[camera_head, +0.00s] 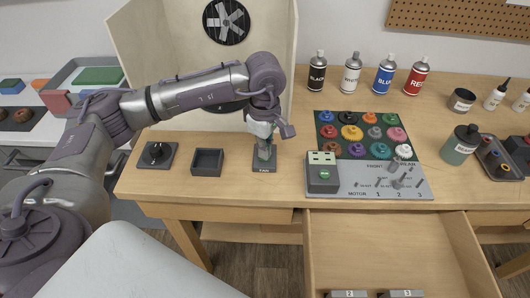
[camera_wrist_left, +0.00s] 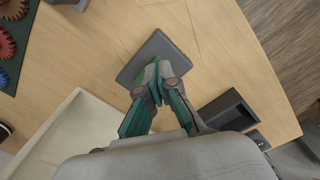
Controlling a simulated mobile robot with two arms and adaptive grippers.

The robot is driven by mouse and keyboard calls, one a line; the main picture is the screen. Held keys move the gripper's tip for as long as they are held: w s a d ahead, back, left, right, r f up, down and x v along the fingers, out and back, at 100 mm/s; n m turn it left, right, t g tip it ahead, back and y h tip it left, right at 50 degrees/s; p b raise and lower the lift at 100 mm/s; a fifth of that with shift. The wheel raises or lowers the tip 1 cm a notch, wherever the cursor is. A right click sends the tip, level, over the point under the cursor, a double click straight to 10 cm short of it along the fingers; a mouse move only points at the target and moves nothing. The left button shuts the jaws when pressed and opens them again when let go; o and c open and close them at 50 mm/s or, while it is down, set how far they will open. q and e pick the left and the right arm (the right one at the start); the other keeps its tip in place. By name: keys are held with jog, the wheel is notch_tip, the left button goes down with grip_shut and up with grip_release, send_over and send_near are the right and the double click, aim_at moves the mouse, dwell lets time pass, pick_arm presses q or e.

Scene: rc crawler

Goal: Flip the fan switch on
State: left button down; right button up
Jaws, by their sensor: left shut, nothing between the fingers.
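A small dark plate (camera_head: 265,169), which looks like the fan switch, lies on the wooden table in front of the pale booth. My left gripper (camera_head: 264,154) points down over this plate and hides most of it, including any lever. In the left wrist view the plate (camera_wrist_left: 171,46) shows beyond the fingertips. There my left gripper (camera_wrist_left: 157,72) is shut, with its green-edged fingers together and nothing between them. I cannot tell whether the tips touch the switch. A round black fan (camera_head: 227,21) is on the booth's back wall. My right gripper is not in view.
A black dial (camera_head: 157,153) and an open black box (camera_head: 207,161) stand left of the plate. A motor board (camera_head: 370,188) and a mat of coloured gears (camera_head: 327,117) lie to the right. Spray cans (camera_head: 351,73) stand behind. An open drawer (camera_head: 390,250) juts out in front.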

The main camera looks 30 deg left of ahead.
pick_arm(q)
jog(key=shift+f, duration=0.3)
jog(key=shift+r, duration=0.2)
jog(key=shift+r+p, duration=1.6)
jog(key=shift+r, duration=1.8)
jog(key=shift+f, duration=0.1)
